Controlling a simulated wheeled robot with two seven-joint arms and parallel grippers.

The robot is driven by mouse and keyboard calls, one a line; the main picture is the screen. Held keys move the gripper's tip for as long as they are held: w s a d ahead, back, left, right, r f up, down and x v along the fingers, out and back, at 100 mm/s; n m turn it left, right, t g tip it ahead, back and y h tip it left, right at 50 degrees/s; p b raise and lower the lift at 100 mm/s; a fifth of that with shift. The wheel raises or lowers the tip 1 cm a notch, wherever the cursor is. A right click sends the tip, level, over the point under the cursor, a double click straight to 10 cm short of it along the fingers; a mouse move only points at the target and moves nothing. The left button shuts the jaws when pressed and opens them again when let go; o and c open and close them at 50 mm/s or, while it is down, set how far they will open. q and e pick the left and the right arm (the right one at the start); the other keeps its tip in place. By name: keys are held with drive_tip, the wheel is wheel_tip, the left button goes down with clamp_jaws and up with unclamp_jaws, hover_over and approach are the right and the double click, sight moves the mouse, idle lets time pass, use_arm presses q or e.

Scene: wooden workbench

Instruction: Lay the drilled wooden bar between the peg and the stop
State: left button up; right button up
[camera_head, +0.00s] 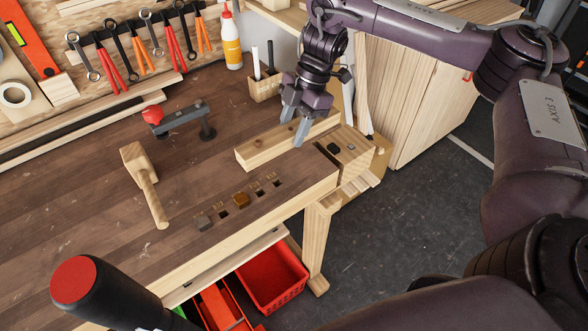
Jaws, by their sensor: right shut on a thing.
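My right gripper (293,128) is shut on a pale wooden bar (258,150) at the right end of the bench, its fingers on either side of the bar. The bar runs slantwise; a small dark mark shows on its top near the left end. I cannot tell whether it touches the bench. A small grey square piece (351,146) sits on the wooden vise jaw (346,163). My left gripper is out of view.
A mallet (149,185) and a red-knobbed clamp (180,123) lie left of the bar. A pencil holder (265,88) and glue bottle (231,42) stand behind. The bench's left part is clear.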

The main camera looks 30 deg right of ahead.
sight(288, 176)
wheel_tip(288, 176, down, 12)
drive_tip(key=shift+r+p, duration=0.1)
drive_tip(key=shift+p, duration=0.4)
drive_tip(key=o, duration=1.1)
drive_tip(key=shift+f, duration=0.2)
drive_tip(key=v, duration=1.1)
drive_tip(key=shift+r, duration=0.15)
drive_tip(key=shift+d+r, duration=0.2)
drive_tip(key=shift+r, duration=0.3)
drive_tip(key=shift+f, duration=0.1)
